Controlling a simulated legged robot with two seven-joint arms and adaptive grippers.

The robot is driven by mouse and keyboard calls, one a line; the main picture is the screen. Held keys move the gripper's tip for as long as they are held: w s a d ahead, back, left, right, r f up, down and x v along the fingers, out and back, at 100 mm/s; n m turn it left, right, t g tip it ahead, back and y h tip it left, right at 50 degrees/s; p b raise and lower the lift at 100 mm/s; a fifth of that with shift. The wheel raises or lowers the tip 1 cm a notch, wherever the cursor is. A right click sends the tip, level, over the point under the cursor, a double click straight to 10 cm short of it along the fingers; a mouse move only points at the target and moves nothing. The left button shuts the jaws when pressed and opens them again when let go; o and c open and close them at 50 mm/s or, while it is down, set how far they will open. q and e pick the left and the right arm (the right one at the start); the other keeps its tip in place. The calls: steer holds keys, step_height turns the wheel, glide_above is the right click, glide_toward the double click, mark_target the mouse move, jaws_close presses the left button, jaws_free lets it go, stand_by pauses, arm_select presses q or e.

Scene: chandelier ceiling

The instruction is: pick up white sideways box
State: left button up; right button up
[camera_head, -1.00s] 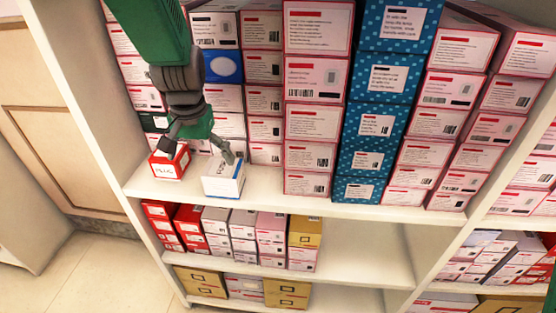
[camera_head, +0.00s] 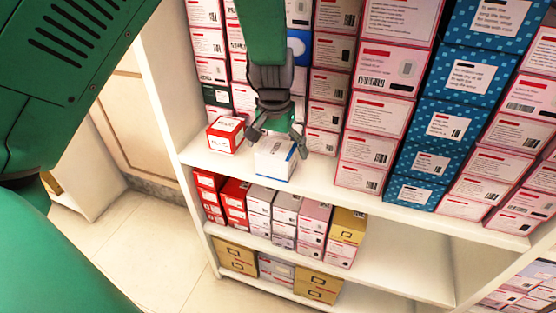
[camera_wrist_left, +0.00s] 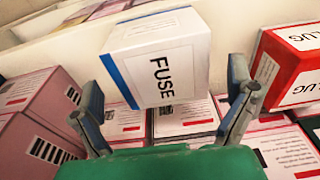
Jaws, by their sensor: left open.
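The white box (camera_head: 274,161) with a blue edge lies at the front of the upper shelf, right of a red box. In the left wrist view the white box (camera_wrist_left: 160,62) shows the word FUSE and fills the upper middle. My left gripper (camera_head: 277,142) is open just above and behind it in the head view, its fingers spread. In the left wrist view the fingers of my left gripper (camera_wrist_left: 165,98) stand on either side of the box's near end, with visible gaps. Part of the box's top is hidden by the gripper in the head view. My right gripper is not in view.
The red box (camera_head: 225,134) stands close to the left of the white box. Tall stacks of pink boxes (camera_head: 379,110) and blue dotted boxes (camera_head: 456,90) stand behind and to the right. The front strip of the upper shelf (camera_head: 310,182) is bare. A lower shelf holds more boxes.

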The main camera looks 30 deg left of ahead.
arm_select(q)
steer(key=f, duration=0.3)
steer(key=shift+w+a+f, duration=0.15)
steer(key=shift+w+f, duration=0.05)
steer(key=shift+f, duration=0.15)
steer(key=c, duration=1.2)
steer(key=shift+r, duration=0.1)
